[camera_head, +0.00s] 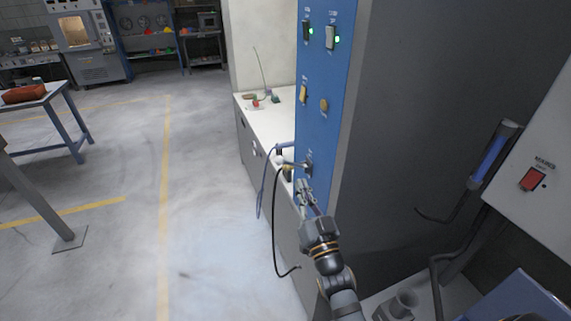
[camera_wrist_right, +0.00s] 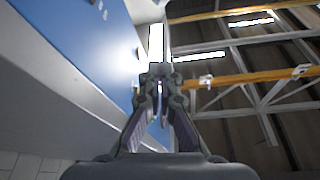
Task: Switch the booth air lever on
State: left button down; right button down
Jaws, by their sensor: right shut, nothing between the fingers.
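A lever (camera_head: 307,167) sits low on the blue panel (camera_head: 314,120), with a handle reaching out to the left. Its label is too small to read, so I cannot tell for certain that it is the booth air lever. My right gripper (camera_head: 302,184) is shut and empty, just below the lever and in front of the panel. I cannot tell whether it touches the lever. In the right wrist view the fingers (camera_wrist_right: 158,72) come together beside the blue panel (camera_wrist_right: 82,50), and no lever can be made out. My left gripper is not in view.
Two switches with green lights (camera_head: 331,37) and two tan knobs (camera_head: 324,105) sit higher on the panel. A white counter (camera_head: 270,120) stands behind it, with hoses (camera_head: 274,215) hanging at its side. A white box with a red switch (camera_head: 532,179) is at right.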

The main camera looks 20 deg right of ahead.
notch_tip(320, 180, up, 3)
send_over(288, 163)
jog(key=s+a, duration=0.1)
jog(key=s, duration=0.5)
jog(key=w+f+b, duration=0.1)
jog(key=f+b, duration=0.1)
jog(key=b, duration=0.1)
jog(key=shift+w+a+f, duration=0.25)
jog(key=shift+w+a, duration=0.1)
jog(key=shift+w+a+f+b, duration=0.2)
jog(key=shift+w+f+b, duration=0.1)
jog(key=shift+w+f, duration=0.1)
jog(key=shift+a+n, duration=0.1)
jog(key=shift+n, duration=0.2)
